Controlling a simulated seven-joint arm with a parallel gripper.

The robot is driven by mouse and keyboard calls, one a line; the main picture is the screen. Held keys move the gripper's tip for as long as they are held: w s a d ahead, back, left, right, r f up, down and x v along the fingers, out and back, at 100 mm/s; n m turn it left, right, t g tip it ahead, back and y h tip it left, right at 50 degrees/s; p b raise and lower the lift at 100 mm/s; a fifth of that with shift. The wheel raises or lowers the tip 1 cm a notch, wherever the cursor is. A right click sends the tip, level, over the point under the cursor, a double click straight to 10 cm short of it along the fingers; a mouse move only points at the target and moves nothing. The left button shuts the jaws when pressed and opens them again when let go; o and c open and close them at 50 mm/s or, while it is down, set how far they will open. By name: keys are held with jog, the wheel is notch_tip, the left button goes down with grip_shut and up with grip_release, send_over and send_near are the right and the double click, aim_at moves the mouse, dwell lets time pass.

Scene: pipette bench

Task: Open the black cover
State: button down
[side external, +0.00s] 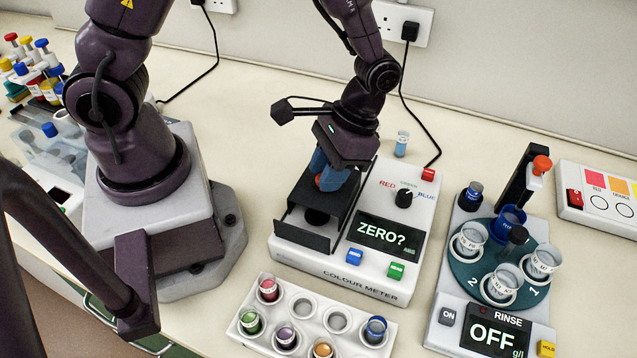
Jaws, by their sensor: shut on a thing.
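The colour meter (355,278) stands at the centre of the bench, its screen reading "ZERO?". The black cover (348,200) is at the left of its top. A dark round well (317,216) shows in front of the gripper, behind a low black front wall. My gripper (329,182) points down over the cover, its blue fingers shut around a small red part there. The fingers and wrist hide much of the cover's back, so I cannot tell exactly how far it stands open.
A white rack (262,325) with several coloured pots stands in front of the meter. A rinse unit with a teal turntable (459,265) is to the right. A small blue vial (401,144) stands behind the meter. A black cable runs from the meter to the wall socket.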

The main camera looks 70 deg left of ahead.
jog(key=w+a, duration=0.5)
jog(key=shift+w+a, duration=0.1)
jog(key=shift+w, duration=0.05)
jog(key=c, duration=0.9)
grip_release()
jog(key=shift+r, duration=0.1)
jog(key=v, duration=1.2)
jog(key=shift+r, duration=0.45)
jog(key=shift+w, duration=0.1)
